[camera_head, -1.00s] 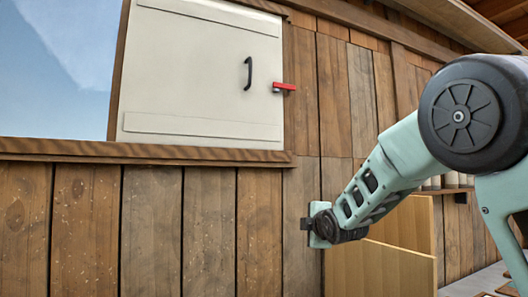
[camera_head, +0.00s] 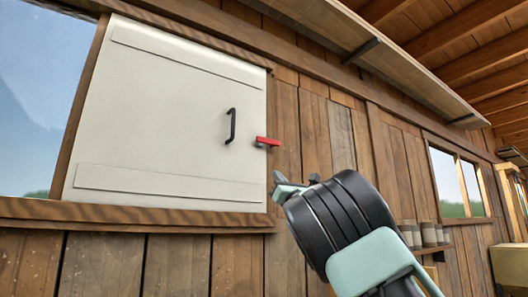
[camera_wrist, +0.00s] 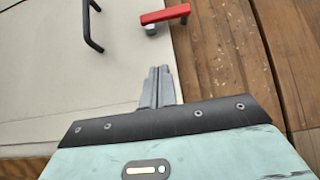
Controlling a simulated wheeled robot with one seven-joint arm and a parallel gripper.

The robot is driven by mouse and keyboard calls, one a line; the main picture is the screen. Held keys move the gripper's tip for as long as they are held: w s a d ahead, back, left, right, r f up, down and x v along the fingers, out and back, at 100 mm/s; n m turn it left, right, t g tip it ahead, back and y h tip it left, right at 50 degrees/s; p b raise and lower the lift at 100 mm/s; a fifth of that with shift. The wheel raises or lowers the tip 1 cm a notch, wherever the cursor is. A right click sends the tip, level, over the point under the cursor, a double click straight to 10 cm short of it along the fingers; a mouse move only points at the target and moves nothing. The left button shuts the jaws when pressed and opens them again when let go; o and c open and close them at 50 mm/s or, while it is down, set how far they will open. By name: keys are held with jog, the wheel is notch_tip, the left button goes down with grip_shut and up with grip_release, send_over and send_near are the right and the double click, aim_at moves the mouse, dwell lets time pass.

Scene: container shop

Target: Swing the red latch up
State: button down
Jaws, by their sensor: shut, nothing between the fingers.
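The red latch (camera_head: 267,142) lies roughly level at the right edge of a cream hatch panel (camera_head: 170,125), reaching over onto the wooden wall. In the wrist view the latch (camera_wrist: 165,14) shows at the top, with a grey round pivot under its left end. My gripper (camera_head: 279,178) is below the latch and slightly right of it in the head view. In the wrist view my gripper (camera_wrist: 160,72) points up towards the latch, its grey fingers together and empty. A gap shows between fingertips and latch.
A black handle (camera_head: 231,126) is fixed on the panel left of the latch; it also shows in the wrist view (camera_wrist: 88,22). A wooden ledge (camera_head: 140,213) runs below the panel. Cans (camera_head: 428,235) stand on a shelf at right. A long overhead shelf (camera_head: 390,50) juts out above.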

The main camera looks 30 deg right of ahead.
aim_at(266, 143)
jog(key=p+x, duration=0.8)
jog(key=x, duration=0.2)
jog(key=shift+s+r, duration=0.15)
jog(key=shift+r+p, duration=1.75)
jog(key=shift+r, duration=0.05)
jog(key=shift+m+h, duration=0.5)
jog(key=shift+m, duration=0.1)
